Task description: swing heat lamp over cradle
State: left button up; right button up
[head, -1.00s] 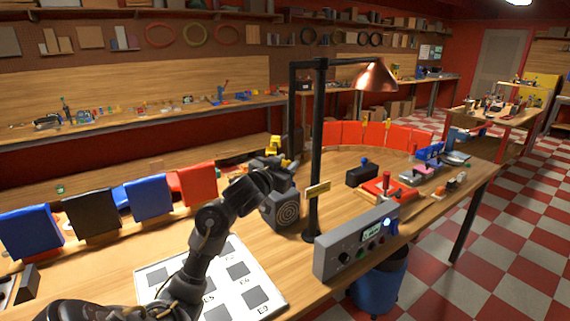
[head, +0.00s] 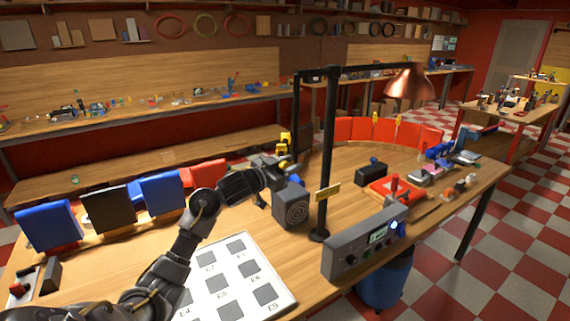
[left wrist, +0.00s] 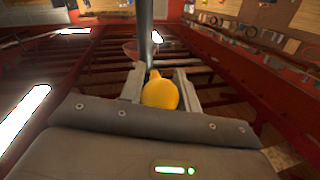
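The heat lamp has a copper shade (head: 408,83) at the right end of a black horizontal arm (head: 365,69) on a black post (head: 328,150). A dark rod hangs from the arm's other end. My left gripper (head: 284,163) is low by this rod. In the left wrist view, the fingers of the left gripper (left wrist: 160,90) lie on both sides of a yellow knob (left wrist: 160,94), close against it. The shade hangs right of the post, over the rear of the bench. I cannot identify the cradle for certain; a red fixture (head: 394,190) sits below the shade. My right gripper is not in view.
A grey control box (head: 365,243) stands at the bench's front edge. A grey box with a ringed face (head: 292,210) sits left of the post. Red panels (head: 387,130) line the bench's back. A marked white board (head: 235,285) lies in front.

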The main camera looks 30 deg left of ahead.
pick_arm(q)
jog(key=o, duration=0.4)
jog(key=shift+a, duration=0.25)
jog(key=shift+s, duration=0.2)
jog(key=b+v, duration=0.2)
jog(key=v, duration=0.8)
jog(key=shift+s+b, duration=0.15)
jog(key=shift+b, duration=0.25)
